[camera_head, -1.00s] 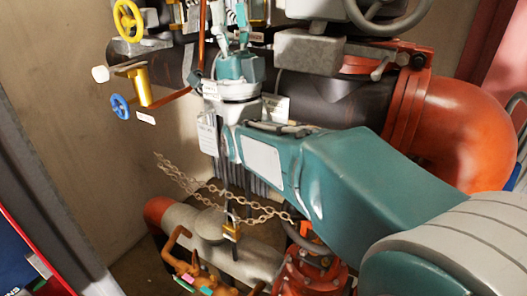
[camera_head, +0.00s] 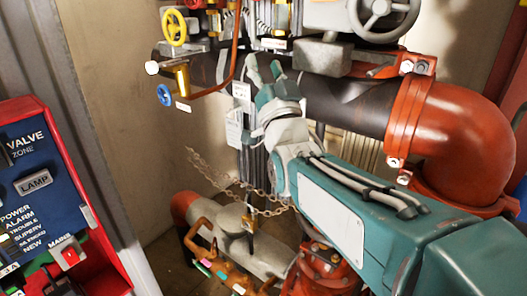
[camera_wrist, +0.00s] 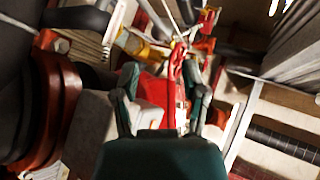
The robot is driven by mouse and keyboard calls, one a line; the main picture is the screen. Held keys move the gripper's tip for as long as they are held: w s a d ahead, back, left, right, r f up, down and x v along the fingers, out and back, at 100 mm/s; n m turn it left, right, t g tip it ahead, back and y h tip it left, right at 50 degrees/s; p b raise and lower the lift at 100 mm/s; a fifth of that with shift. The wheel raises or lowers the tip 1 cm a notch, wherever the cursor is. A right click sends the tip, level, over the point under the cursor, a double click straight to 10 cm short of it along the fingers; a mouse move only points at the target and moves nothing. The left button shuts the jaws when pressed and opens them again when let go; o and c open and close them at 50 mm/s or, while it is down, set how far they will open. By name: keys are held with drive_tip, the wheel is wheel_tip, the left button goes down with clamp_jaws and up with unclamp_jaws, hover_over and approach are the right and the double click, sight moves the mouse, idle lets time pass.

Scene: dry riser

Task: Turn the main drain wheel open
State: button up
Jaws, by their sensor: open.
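I cannot tell from a label which wheel is the main drain wheel. A yellow handwheel (camera_head: 174,27) and a smaller blue handwheel (camera_head: 164,94) sit at the upper left, by a brass valve body (camera_head: 182,80). A large grey handwheel (camera_head: 384,14) is at the top right. My gripper (camera_head: 266,68) is open, its fingers pointing up in front of the dark pipe, right of the yellow and blue wheels. In the wrist view my gripper (camera_wrist: 168,82) is open, with a red rim-like part (camera_wrist: 175,65) showing between and beyond the fingers. Contact cannot be told.
A thick dark pipe (camera_head: 350,105) runs into an orange elbow (camera_head: 460,135). A red and blue alarm panel (camera_head: 45,190) stands at the left. Bare wall lies between panel and pipes.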

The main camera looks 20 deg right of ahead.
drive_tip(key=s+f+n+g, duration=0.1)
drive_tip(key=s+f+g, duration=0.1)
drive_tip(key=f+g, duration=0.2)
drive_tip(key=s+f+n+g, duration=0.1)
drive_tip(key=s+f+g, duration=0.2)
drive_tip(key=f, duration=0.7)
drive_tip(key=shift+s+a+f+g, duration=0.2)
drive_tip(key=shift+s+g, duration=0.05)
drive_tip(key=shift+g, duration=0.75)
